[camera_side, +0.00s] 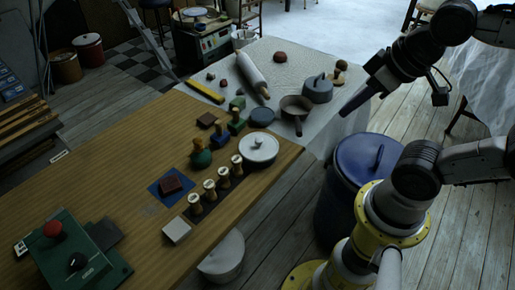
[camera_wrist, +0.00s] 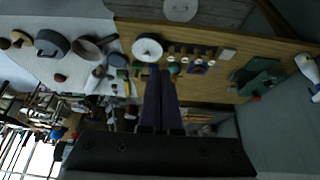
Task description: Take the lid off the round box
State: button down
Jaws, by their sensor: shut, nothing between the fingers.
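A white round pot (camera_side: 258,147) with a knobbed lid on it stands at the table's right edge; it also shows in the wrist view (camera_wrist: 148,48). A grey round vessel (camera_side: 317,90) with a handled lid on it stands farther back, and it shows at the upper left of the wrist view (camera_wrist: 52,44). I cannot tell which is the round box. My gripper (camera_side: 345,112) is shut and empty, above and to the right of the table. Its fingers (camera_wrist: 160,72) lie together, apart from both vessels.
A small saucepan (camera_side: 296,105) and a blue-grey disc (camera_side: 262,116) lie near both vessels. Wooden-handled stamps (camera_side: 210,190) stand in a row in front. A rolling pin (camera_side: 252,75) lies on the cloth. A blue lidded barrel (camera_side: 368,158) stands on the floor beside the table.

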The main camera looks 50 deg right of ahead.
jog(key=c, duration=1.5)
grip_release()
jog(key=shift+c, duration=0.2)
jog(key=o, duration=1)
